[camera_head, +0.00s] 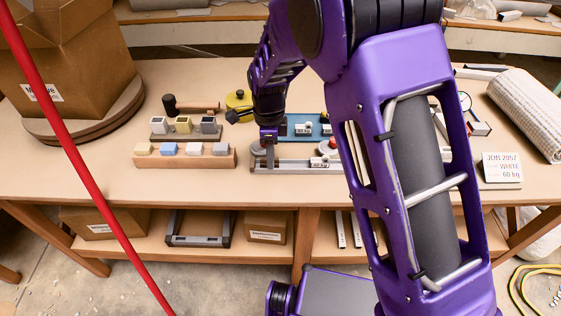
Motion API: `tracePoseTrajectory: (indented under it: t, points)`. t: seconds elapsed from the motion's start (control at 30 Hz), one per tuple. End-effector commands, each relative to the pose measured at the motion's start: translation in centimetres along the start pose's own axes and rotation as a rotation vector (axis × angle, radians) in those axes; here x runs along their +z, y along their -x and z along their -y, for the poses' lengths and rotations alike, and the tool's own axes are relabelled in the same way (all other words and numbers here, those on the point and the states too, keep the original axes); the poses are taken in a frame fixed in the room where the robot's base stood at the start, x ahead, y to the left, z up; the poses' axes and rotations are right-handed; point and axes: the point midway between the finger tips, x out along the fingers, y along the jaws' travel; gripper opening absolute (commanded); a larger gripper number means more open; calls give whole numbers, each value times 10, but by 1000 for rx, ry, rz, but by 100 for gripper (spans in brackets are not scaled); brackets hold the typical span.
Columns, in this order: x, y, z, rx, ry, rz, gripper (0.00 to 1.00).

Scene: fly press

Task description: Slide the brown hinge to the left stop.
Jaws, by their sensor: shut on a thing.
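My gripper (268,153) points down over the left part of a grey rail fixture (290,165) on the table. Its fingers are shut on a small part at the fixture. That part is mostly hidden by the fingers, and I cannot make out a brown hinge or its colour there. A small white-labelled block (320,162) sits further right on the same fixture. My forearm hides the fixture's right end.
A blue tray (300,127) lies just behind the fixture. To the left stand a wooden block rack (184,161), a mallet (190,107) and a large cardboard box (75,70). A red bar crosses the left foreground. The front table strip is clear.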

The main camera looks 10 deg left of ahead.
Motion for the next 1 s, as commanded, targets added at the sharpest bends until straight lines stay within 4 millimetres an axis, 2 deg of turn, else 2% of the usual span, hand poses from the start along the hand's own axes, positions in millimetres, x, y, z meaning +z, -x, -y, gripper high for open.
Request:
tracePoseTrajectory:
  t: [0.3,0.33,0.5,0.53,0.73,0.83,1.0]
  points:
    - [12,1,0,0,0,0,0]
    - [12,0,0,0,0,0,29]
    - [12,0,0,0,-1,0,59]
    - [12,0,0,0,-1,0,62]
    - [12,0,0,0,0,0,62]
    - [12,0,0,0,0,0,45]
    - [12,0,0,0,0,0,45]
